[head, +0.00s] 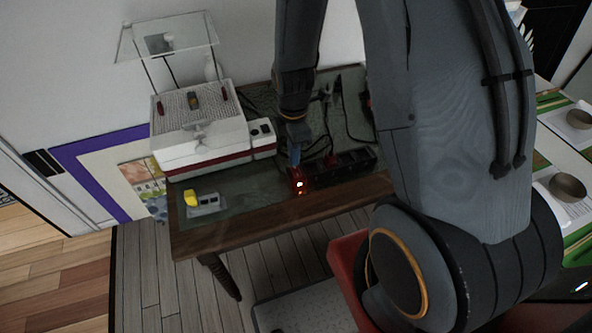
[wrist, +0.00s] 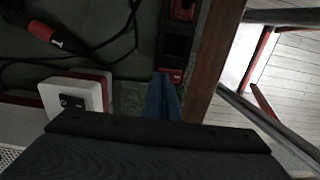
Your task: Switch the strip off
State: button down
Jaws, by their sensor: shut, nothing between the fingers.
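The black power strip (head: 345,166) lies along the table near its front edge, with a glowing red switch (head: 298,184) at its left end. In the wrist view the strip (wrist: 177,42) runs up from the fingertips, and a red part (wrist: 172,76) shows at its near end. My gripper (head: 295,163) points down at that left end, its blue fingers together and empty. In the wrist view the fingertips (wrist: 163,80) are beside or over the red part and hide some of it. I cannot tell whether they touch it.
A white machine with a red stripe (head: 205,158) stands left of my gripper. A small grey box (head: 207,209) with a yellow part sits at the front left of the wooden table (head: 255,226). Black cables and a red-and-black plug (wrist: 45,34) lie behind the strip.

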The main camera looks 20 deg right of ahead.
aim_at(297, 174)
jog(key=shift+f+b, duration=0.4)
jog(key=shift+f, duration=0.35)
dwell(0.7)
jog(key=shift+r, duration=0.1)
jog(key=shift+r+p, duration=0.65)
jog(key=shift+r, duration=0.2)
jog(key=s+r+m+b, duration=0.1)
jog(key=s+r+m, duration=0.3)
jog(key=r+m, duration=0.3)
jog(key=s+r+m+t+b, duration=0.1)
jog(key=s+r+m, duration=0.4)
jog(key=r+m, duration=0.3)
jog(key=m, duration=0.3)
jog(key=shift+s, duration=0.25)
